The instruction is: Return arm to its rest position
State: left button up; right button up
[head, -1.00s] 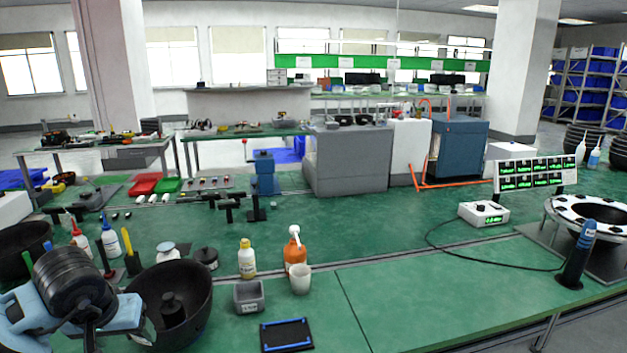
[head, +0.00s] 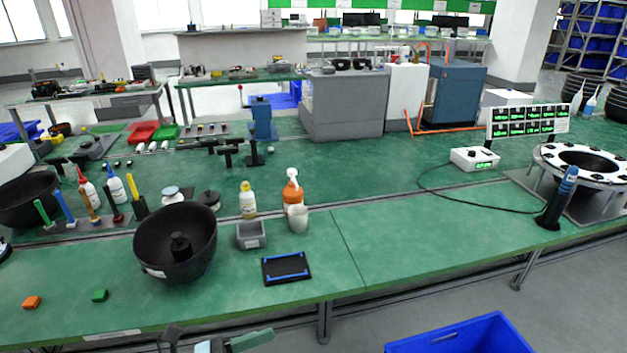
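Part of my arm, which looks like the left gripper (head: 212,344), shows at the bottom edge in the head view. It is below the front edge of the green table (head: 400,250) and mostly cut off by the frame. Dark, light blue and grey-green pieces of it show, but I cannot tell whether its fingers are open or shut. I see nothing held in it. My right gripper is not in view.
A ring fixture (head: 550,155) stands right. A blue crate (head: 460,335) is below. The table's front right is clear.

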pick_arm(q)
jog(key=s+a+f+n+t+y+p, duration=0.15)
jog(key=a+f+n+t+y, duration=0.4)
jog(key=n, duration=0.95)
jog(key=s+a+f+n+t+y, duration=0.35)
jog(key=f+n+y, duration=0.25)
jog(key=n, duration=0.9)
jog(key=s+a+f+n+g+y, duration=0.3)
jog(key=s+f+n+g, duration=0.3)
jog(key=s+f+n, duration=0.7)
jog(key=s+n+y, duration=0.1)
jog(key=s, duration=0.2)
jog(key=shift+f+g, duration=0.2)
jog(key=shift+g, duration=0.1)
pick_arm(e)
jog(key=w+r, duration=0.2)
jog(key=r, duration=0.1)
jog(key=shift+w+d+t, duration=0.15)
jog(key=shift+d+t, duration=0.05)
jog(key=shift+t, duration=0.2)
